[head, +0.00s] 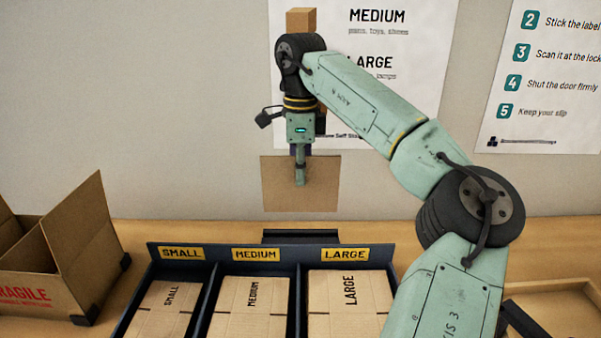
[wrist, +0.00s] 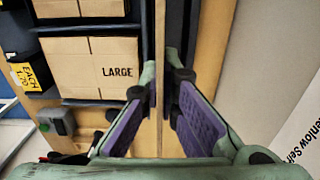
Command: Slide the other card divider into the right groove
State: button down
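A flat, square brown card divider (head: 320,190) hangs upright from my gripper (head: 300,180), in front of the wall and above the back of the worktop. Its lower edge is clear of the surface. In the wrist view the divider (wrist: 159,50) shows edge-on as a thin tan strip between the two purple-padded fingers of my gripper (wrist: 162,75), which are closed on it. An open brown carton (head: 85,235) marked FRAGILE stands at the left, its inside mostly hidden. I cannot make out any groove or a second divider.
A dark tray (head: 378,255) labelled SMALL, MEDIUM and LARGE holds flat cartons at the front middle. A low dark holder (head: 300,237) stands behind it. A wooden tray (head: 570,300) is at the right, partly behind my arm. The wall is close behind the divider.

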notch_tip(320, 180, up, 6)
jog(key=p, duration=0.5)
jog(key=shift+f, duration=0.2)
jog(key=shift+r, duration=2.7)
jog(key=shift+s, duration=0.1)
